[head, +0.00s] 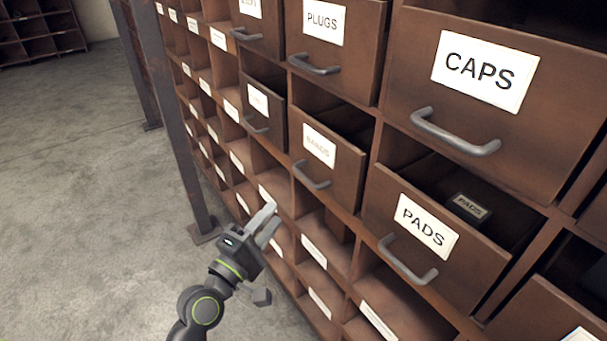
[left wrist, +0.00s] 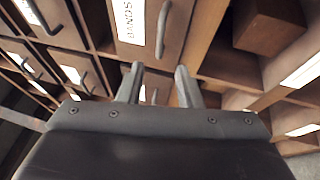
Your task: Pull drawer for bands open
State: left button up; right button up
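The bands drawer (head: 325,164) is a brown drawer with a white BANDS label, in the middle of the shelf in the head view. Its front stands out somewhat from the shelf, with a dark gap above it. Its grey handle (head: 311,176) is at the lower left of the front. In the left wrist view, the BANDS label and handle (left wrist: 162,28) show at the top, beyond the fingers. My left gripper (head: 269,222) is below and left of the handle, apart from it. Its fingers (left wrist: 158,80) are spread with nothing between them. My right gripper is not in view.
Drawers labelled PLUGS (head: 335,45), CAPS (head: 490,95) and PADS (head: 430,235) surround it, some pulled out. A smaller labelled drawer (head: 262,108) stands out at its left. Open cubbyholes lie below. A metal post (head: 172,120) stands left; the concrete floor (head: 80,200) there is clear.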

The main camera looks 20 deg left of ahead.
aim_at(304, 178)
pick_arm(q)
jog(key=p+x, duration=0.1)
jog(key=x, duration=1.2)
jog(key=shift+p, duration=0.35)
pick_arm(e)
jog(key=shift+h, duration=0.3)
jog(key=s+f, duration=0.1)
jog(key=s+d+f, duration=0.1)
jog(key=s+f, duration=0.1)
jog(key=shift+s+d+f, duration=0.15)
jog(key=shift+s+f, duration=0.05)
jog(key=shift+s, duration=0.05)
pick_arm(q)
grip_shut()
